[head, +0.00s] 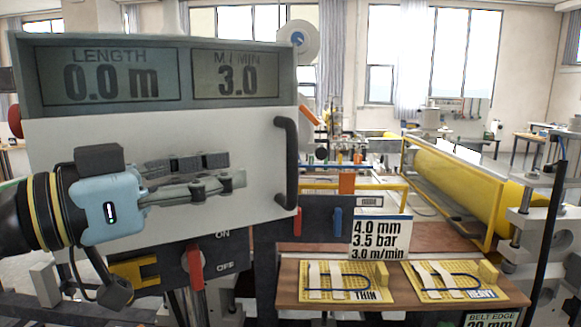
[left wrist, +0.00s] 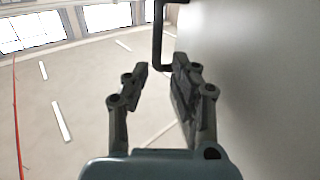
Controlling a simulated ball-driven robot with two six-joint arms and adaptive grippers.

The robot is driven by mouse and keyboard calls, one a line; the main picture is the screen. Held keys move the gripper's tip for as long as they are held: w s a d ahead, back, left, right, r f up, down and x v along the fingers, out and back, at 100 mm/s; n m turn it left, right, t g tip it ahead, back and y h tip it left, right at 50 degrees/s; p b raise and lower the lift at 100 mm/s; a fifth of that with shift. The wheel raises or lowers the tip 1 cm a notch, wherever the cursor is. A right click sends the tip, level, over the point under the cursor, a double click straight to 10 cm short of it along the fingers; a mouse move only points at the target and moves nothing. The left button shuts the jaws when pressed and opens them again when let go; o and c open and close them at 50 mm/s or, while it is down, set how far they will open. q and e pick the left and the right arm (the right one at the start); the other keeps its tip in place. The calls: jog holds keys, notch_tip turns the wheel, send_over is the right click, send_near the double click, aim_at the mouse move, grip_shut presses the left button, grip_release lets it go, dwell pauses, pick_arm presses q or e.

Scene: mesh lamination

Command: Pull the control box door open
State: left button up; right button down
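The control box (head: 185,44) stands at the left in the head view, with a display panel across its top. Its pale door (head: 240,130) lies below the displays and looks closed. A black upright bar handle (head: 291,163) sits at the door's right edge; part of it shows at the top of the left wrist view (left wrist: 158,40). My left gripper (head: 242,178) is in front of the door, its fingers pointing right toward the handle and short of it. The left wrist view shows the fingers (left wrist: 160,70) apart with nothing between them. My right gripper is not in view.
Below the door is a dark panel with ON/OFF marks and a red lever (head: 195,267). A wooden shelf (head: 400,307) at the lower right holds two yellow sample boards. A sign (head: 380,240) stands behind them. A large yellow roller (head: 460,190) is farther back.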

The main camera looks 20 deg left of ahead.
aim_at(287, 163)
pick_arm(q)
jog(key=b+x, duration=0.3)
jog(key=x, duration=0.1)
jog(key=shift+w+d+f, duration=0.1)
jog(key=shift+w+d, duration=0.1)
jog(key=shift+d, duration=0.05)
jog(key=x, duration=0.2)
jog(key=p+x, duration=0.1)
jog(key=x, duration=0.1)
jog(key=shift+w+d+r, duration=0.2)
jog(key=shift+w+d, duration=0.05)
jog(key=shift+w, duration=0.05)
jog(key=shift+w+d+f, duration=0.1)
jog(key=shift+w+d, duration=0.1)
jog(key=shift+w, duration=0.15)
grip_shut()
jog(key=shift+d, duration=0.15)
